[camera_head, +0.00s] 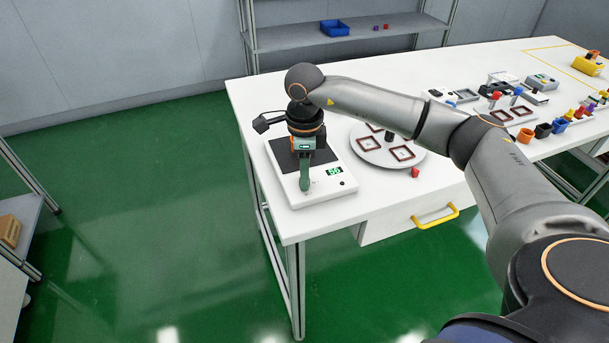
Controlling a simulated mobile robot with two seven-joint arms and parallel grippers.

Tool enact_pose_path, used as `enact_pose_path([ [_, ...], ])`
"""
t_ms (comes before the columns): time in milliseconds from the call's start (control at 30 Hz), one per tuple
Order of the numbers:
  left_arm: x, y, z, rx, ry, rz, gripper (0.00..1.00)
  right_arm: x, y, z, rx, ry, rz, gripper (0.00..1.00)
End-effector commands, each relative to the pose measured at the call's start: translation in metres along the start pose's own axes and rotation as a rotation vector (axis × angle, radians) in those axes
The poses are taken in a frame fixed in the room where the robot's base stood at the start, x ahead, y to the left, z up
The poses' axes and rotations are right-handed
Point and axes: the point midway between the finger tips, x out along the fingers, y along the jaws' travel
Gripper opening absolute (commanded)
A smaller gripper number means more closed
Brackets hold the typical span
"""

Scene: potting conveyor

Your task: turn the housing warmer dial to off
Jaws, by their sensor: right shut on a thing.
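The housing warmer (325,194) is a white box with a dark plate (282,152) on top, near the left end of the white table. Its green display (335,170) seems to read 50. My right gripper (305,187) points down over the front of the warmer, left of the display. Its fingers are shut at the warmer's front panel, where the dial sits between them and is mostly hidden. The dial's setting cannot be read. My left gripper is not in view.
A round grey turntable (374,162) with dark red square frames stands right of the warmer. A small red piece (415,172) lies by its front edge. A drawer with a yellow handle (435,216) is below. Parts, cups and trays fill the table's right side.

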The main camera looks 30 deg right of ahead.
Motion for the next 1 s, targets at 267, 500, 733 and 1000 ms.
enact_pose_path([
  [267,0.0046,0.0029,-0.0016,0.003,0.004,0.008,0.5,0.0,-0.0005,-0.0001,-0.207,-0.001,-0.002,0.0],
  [500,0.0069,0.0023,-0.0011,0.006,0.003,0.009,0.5,-0.0004,-0.0005,-0.0002,-0.315,-0.001,-0.002,0.0],
  [733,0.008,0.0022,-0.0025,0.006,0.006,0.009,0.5,-0.0009,-0.0005,-0.0001,-0.358,-0.001,-0.002,0.0],
  [1000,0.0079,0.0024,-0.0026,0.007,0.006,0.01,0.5,-0.001,-0.0006,-0.0001,-0.365,-0.001,-0.002,0.0],
])
